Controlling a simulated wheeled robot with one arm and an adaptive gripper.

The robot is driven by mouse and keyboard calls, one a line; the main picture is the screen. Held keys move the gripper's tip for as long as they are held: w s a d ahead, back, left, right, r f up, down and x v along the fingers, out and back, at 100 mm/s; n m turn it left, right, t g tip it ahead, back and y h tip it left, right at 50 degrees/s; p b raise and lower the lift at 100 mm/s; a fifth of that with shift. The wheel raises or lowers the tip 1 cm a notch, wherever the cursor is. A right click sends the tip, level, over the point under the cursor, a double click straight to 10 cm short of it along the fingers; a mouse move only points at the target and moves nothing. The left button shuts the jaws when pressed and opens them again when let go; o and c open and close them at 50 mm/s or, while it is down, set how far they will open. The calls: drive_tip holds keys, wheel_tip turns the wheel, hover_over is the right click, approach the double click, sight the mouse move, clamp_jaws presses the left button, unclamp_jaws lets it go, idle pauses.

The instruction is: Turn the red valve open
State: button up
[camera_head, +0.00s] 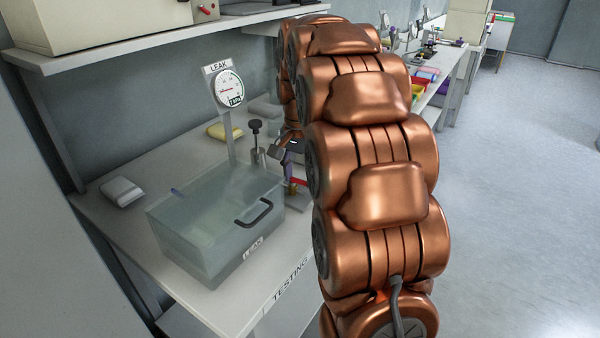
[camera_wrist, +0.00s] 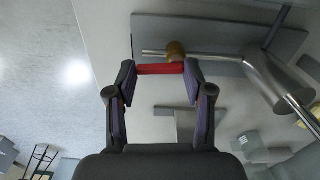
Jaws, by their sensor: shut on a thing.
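The red valve handle (camera_wrist: 160,69) is a short red bar between the two fingertips of my gripper (camera_wrist: 160,82) in the wrist view. My gripper is shut on the handle, with one finger at each end of it. A brass-coloured valve body (camera_wrist: 176,51) sits just beyond the handle on a thin metal pipe. In the head view the red handle (camera_head: 299,181) shows as a small strip beside my arm, right of the clear leak-test tank (camera_head: 190,254). My copper-coloured arm hides most of the valve there.
The tank has a dark lid handle (camera_head: 254,214) and stands on the white testing table (camera_head: 252,306). A LEAK gauge (camera_head: 228,88) stands behind it on a post. A yellow item (camera_head: 225,131) and a white item (camera_head: 122,191) lie on the table. Open floor (camera_head: 510,200) is at the right.

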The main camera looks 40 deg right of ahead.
sight(299, 180)
drive_tip(key=shift+a+m, duration=0.1)
drive_tip(key=shift+m, duration=0.6)
drive_tip(key=o, duration=1.2)
drive_tip(key=shift+c, duration=0.2)
drive_tip(key=shift+r, duration=0.1)
wheel_tip(299, 180, up, 12)
idle(0.9)
